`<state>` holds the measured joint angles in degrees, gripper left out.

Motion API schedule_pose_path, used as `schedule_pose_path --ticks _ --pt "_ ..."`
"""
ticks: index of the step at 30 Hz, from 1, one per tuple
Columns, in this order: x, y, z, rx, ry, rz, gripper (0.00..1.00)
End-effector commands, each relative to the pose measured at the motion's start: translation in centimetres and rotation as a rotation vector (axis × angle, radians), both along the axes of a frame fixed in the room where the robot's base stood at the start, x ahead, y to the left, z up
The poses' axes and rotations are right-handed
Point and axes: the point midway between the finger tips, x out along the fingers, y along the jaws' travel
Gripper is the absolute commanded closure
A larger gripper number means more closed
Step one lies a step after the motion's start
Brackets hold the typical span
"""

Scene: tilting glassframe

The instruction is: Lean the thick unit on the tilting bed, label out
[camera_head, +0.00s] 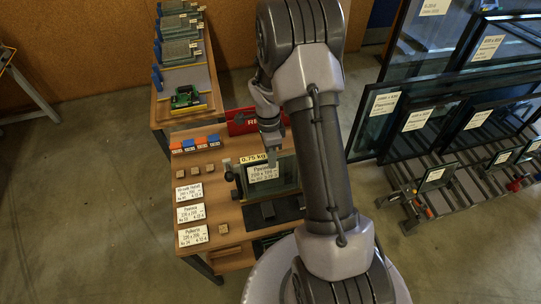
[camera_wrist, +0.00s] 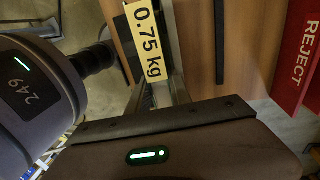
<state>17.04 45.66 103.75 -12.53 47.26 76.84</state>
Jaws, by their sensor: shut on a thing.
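A glass unit with a white label (camera_head: 264,173) stands near upright on the wooden bench (camera_head: 225,215), its label facing the camera on my body. My gripper (camera_head: 270,138) is above its top edge, shut on the unit; the finger contact is mostly hidden. A yellow 0.75 kg sign (camera_head: 253,158) is just behind the unit's top; it also shows in the wrist view (camera_wrist: 148,40). A dark flat pad (camera_head: 268,211) lies in front of the unit. I cannot tell whether this is the tilting bed, or how thick the unit is.
White label cards (camera_head: 190,213) and small wooden blocks lie at the bench's left. Red and blue blocks (camera_head: 201,142) sit behind. A red REJECT panel (camera_wrist: 297,50) is near the gripper. Large framed panes (camera_head: 460,115) stand at the right, with a slatted rack (camera_head: 450,190) below.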

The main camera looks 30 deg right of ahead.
Motion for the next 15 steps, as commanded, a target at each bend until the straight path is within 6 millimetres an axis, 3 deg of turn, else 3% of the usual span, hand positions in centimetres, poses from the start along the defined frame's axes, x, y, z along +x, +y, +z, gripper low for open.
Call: schedule_pose_path --ticks 13,14,15 --pt "-0.03 0.01 -0.28 0.000 -0.001 0.000 1.00" --pt "-0.03 0.01 -0.28 0.000 -0.001 0.000 0.73" --pt "-0.03 0.01 -0.28 0.000 -0.001 0.000 0.65"
